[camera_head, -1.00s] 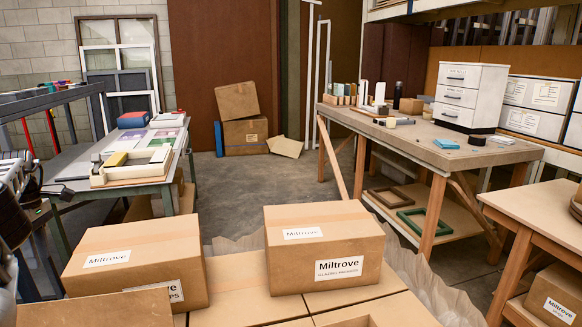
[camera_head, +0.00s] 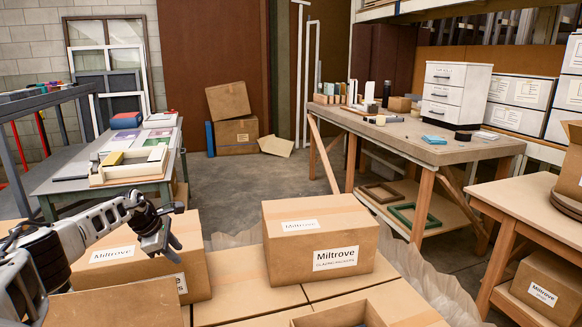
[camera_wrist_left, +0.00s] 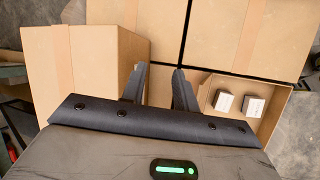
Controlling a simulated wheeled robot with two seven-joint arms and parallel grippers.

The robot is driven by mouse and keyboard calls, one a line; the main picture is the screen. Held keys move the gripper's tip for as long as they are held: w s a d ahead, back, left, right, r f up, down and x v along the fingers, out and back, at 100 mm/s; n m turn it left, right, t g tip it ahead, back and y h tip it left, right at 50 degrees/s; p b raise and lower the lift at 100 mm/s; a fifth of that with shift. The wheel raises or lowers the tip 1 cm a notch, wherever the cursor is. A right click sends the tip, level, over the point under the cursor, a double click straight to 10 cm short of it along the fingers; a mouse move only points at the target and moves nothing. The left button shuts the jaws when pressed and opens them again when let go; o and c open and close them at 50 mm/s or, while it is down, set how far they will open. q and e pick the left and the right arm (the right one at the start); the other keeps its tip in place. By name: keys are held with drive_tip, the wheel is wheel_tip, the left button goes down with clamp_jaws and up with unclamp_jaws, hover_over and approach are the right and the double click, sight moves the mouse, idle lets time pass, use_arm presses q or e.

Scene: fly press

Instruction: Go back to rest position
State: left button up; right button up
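My left gripper (camera_head: 160,236) hangs in front of a closed Miltrove carton at the lower left of the head view. In the left wrist view its two dark fingers (camera_wrist_left: 160,85) stand apart with nothing between them. The floor of flat cartons lies below them. My right gripper is in neither view.
Closed cartons stand at left (camera_head: 115,268) and centre (camera_head: 318,235) on a layer of cartons. An open carton (camera_wrist_left: 268,122) holds two small white-topped boxes. A workbench (camera_head: 440,152) stands at right and a green table (camera_head: 55,190) at left. Grey floor lies between them.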

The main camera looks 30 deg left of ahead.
use_arm(q)
drive_tip(key=w+d+f+n+t+h, duration=0.1)
drive_tip(key=w+d+f, duration=0.1)
drive_tip(key=w+d, duration=0.3)
drive_tip(key=w+d+f+t+h, duration=0.1)
drive_tip(key=w+d+t, duration=0.15)
drive_tip(key=d, duration=0.45)
drive_tip(key=w+d+n+t+h, duration=0.15)
drive_tip(key=d+n+t, duration=0.45)
drive_tip(key=d+n, duration=1.25)
drive_tip(key=s+d+f+n+g+y, duration=0.1)
drive_tip(key=s+d+n+g, duration=0.35)
drive_tip(key=s+n, duration=0.5)
drive_tip(key=s+d+f+n+g+y, duration=0.1)
drive_tip(key=s+d+n+g+y, duration=0.15)
drive_tip(key=s+d+n, duration=0.65)
drive_tip(key=s+d+f+n+g, duration=0.1)
drive_tip(key=s+n+g, duration=0.4)
drive_tip(key=s, duration=0.8)
drive_tip(key=w+d+f+t+h, duration=0.2)
drive_tip(key=w+d+f+t, duration=0.3)
drive_tip(key=w+f+t, duration=0.1)
drive_tip(key=shift+d+f+t, duration=0.25)
drive_tip(key=shift+t, duration=0.5)
